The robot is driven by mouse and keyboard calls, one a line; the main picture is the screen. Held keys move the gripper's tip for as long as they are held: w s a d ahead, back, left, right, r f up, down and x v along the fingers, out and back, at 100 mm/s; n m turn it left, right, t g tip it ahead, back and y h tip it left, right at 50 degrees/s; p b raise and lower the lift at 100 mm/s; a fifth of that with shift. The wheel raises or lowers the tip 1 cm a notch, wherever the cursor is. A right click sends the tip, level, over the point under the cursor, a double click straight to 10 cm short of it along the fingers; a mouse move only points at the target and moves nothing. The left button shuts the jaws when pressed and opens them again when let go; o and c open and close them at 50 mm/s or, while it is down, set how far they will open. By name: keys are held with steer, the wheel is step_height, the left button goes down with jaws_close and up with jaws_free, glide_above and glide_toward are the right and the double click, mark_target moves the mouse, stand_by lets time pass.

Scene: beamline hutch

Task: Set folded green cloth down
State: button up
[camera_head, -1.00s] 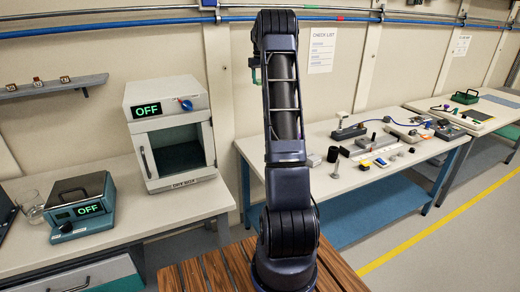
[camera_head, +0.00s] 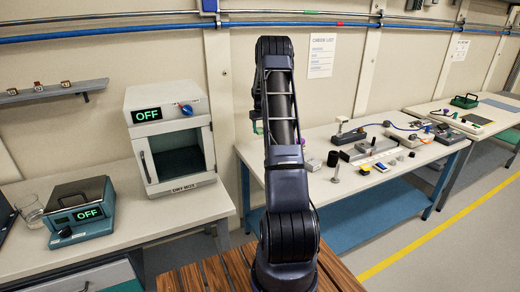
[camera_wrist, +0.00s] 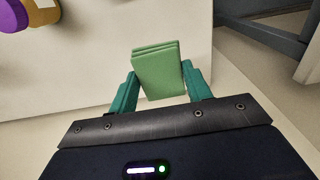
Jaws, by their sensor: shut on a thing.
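The folded green cloth (camera_wrist: 158,72) is a small layered block between the teal fingers of my gripper (camera_wrist: 158,88) in the wrist view. The gripper is shut on it. The cloth is above or in front of a pale surface; the gap to it cannot be judged. In the head view my arm hides most of the gripper, and only a small bit of green (camera_head: 258,128) shows at the arm's left side, near the left end of the long workbench (camera_head: 310,133).
The workbench carries a black cylinder (camera_head: 333,159), metal fixtures and small parts. A dry box (camera_head: 180,135) with its display reading OFF and a teal heating device (camera_head: 80,210) stand on the left bench. Purple and yellow round things (camera_wrist: 14,16) show in the wrist view's upper left corner.

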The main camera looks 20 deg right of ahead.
mark_target(260, 152)
step_height(260, 152, down, 13)
steer(key=shift+r, duration=0.15)
stand_by(0.4)
steer(key=shift+f, duration=0.2)
steer(key=o, duration=0.9)
steer(key=shift+o, duration=0.2)
steer(key=shift+r, duration=0.1)
